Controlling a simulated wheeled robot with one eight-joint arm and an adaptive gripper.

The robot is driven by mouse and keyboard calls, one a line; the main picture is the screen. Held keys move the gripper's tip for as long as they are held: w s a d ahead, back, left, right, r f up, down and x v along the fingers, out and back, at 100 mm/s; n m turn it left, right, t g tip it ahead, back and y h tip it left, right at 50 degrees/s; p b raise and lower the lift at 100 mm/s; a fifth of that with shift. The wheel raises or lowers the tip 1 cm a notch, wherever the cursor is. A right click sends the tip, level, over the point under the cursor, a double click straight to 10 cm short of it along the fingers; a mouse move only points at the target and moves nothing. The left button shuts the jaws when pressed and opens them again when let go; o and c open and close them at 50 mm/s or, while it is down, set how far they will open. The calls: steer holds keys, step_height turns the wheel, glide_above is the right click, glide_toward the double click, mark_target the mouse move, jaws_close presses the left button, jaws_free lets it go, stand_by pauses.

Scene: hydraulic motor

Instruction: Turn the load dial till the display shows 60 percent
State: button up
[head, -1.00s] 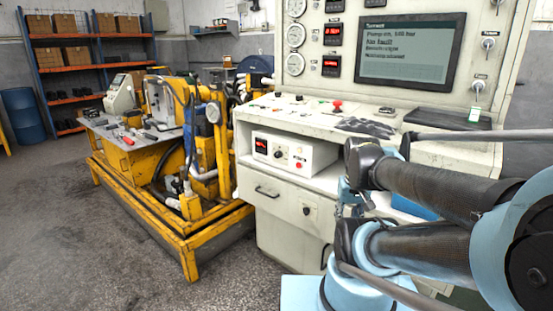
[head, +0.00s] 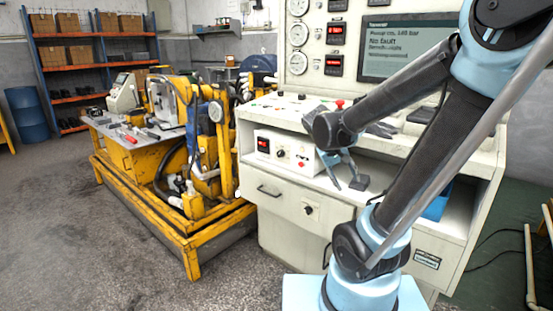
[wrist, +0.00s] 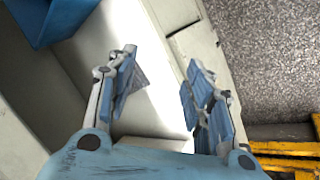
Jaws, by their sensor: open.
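A small white box (head: 283,150) stands on the console's lower shelf in the head view. Its front carries a red-lit display (head: 263,144), a dark dial (head: 281,153) and a red button (head: 301,163). The digits are too small to read. My gripper (head: 345,181) hangs just right of the box, apart from the dial, fingers pointing down over the shelf. In the wrist view my gripper (wrist: 160,88) is open, with two blue fingers spread and nothing between them. The dial is not recognisable in the wrist view.
A blue bin (wrist: 42,18) sits on the shelf, at the wrist view's upper left. A drawer with another knob (head: 309,210) lies below the box. The console screen (head: 408,48) is partly behind my arm. A yellow test rig (head: 190,235) stands left; the floor in front is clear.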

steer(key=w+a+r+t+h, duration=0.2)
steer(key=w+a+h, duration=0.1)
steer(key=w+a, duration=0.55)
steer(key=t+h, duration=0.3)
steer(key=t, duration=0.6)
glide_toward(279, 155)
steer(key=x, duration=0.8)
steer(key=shift+w, duration=0.3)
steer(key=shift+c, duration=0.4)
steer(key=c, duration=1)
